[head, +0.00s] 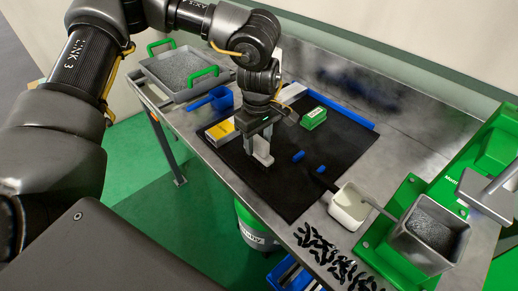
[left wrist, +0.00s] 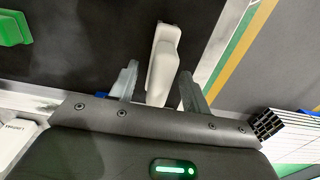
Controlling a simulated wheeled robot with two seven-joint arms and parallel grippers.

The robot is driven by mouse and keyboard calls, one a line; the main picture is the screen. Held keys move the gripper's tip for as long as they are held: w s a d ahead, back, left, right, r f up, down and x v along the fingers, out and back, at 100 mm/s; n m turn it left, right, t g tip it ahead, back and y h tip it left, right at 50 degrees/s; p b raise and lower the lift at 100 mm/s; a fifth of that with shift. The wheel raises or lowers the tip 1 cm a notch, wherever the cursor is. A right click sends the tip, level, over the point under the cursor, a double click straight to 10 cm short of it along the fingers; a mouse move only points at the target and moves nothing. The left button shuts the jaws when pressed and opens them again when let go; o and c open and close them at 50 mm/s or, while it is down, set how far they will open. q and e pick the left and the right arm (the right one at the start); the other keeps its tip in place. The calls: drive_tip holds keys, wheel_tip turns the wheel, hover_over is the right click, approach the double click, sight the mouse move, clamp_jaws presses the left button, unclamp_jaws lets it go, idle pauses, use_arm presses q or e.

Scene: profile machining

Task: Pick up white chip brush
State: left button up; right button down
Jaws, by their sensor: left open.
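The white chip brush (left wrist: 163,60) shows in the left wrist view as a pale, long piece over the dark mat. Its near end lies between the two spread fingers of my left gripper (left wrist: 157,72), which is open. I cannot tell whether either finger touches it. In the head view, my left gripper (head: 262,158) points down low over the black mat, and the brush cannot be told clearly from the pale fingers there. My right gripper is not in view.
The black mat (head: 330,144) also holds a yellow-and-grey box (head: 220,132), a green box (head: 314,118) and blue-ended pieces (head: 298,156). A blue scoop (head: 221,98) and grey tray (head: 180,72) stand left. A white container (head: 349,206), black chips (head: 325,255) and green machine (head: 395,225) stand right.

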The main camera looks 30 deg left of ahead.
use_arm(q)
drive_tip(key=shift+f, duration=0.2)
clamp_jaws()
drive_tip(key=shift+r, duration=0.1)
